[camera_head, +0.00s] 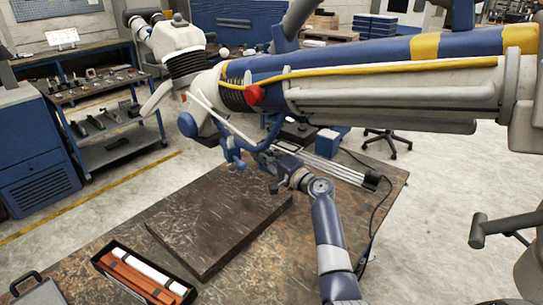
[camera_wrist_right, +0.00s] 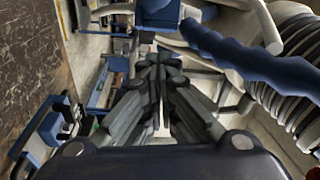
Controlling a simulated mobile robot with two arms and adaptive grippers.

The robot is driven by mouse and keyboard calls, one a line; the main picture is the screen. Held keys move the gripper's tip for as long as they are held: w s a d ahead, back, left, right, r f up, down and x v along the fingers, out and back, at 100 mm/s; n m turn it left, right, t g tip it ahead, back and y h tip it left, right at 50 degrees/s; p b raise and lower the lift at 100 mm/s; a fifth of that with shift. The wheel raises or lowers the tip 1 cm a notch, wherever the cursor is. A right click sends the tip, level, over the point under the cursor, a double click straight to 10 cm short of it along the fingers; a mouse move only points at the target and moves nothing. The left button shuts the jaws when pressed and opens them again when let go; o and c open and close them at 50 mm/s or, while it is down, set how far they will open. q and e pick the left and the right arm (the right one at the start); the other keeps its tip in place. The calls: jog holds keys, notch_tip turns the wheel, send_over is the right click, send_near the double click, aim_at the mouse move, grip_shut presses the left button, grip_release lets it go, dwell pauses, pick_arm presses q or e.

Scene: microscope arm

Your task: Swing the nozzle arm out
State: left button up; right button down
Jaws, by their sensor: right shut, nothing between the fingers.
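The large nozzle arm (camera_head: 390,85) reaches in from the upper right, grey and blue with yellow bands, a yellow cable and a red knob. Its left end carries black bellows, a white head (camera_head: 180,38) and a blue rounded end. A thin white rod and blue handle-like parts (camera_head: 232,152) hang below it. My right gripper (camera_head: 262,157) is shut and empty, just under these parts; whether it touches them cannot be told. In the right wrist view its fingers (camera_wrist_right: 158,62) are together, with a blue bar (camera_wrist_right: 245,58) and ribbed bellows (camera_wrist_right: 300,70) at the right. My left gripper is not in view.
A brown table (camera_head: 120,220) stands below, bearing a dark slab (camera_head: 215,225) and an open case (camera_head: 143,275) with red and white contents. A blue tool cart (camera_head: 115,150) stands at the left. A metal rail (camera_head: 335,168) with a cable lies at the table's right.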

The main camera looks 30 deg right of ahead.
jog(key=s+a+p, duration=0.1)
jog(key=s+a, duration=0.1)
jog(key=a, duration=0.1)
jog(key=shift+s+a+f+p, duration=0.1)
jog(key=shift+f+p, duration=0.25)
jog(key=shift+f, duration=0.05)
jog(key=shift+a+f, duration=0.1)
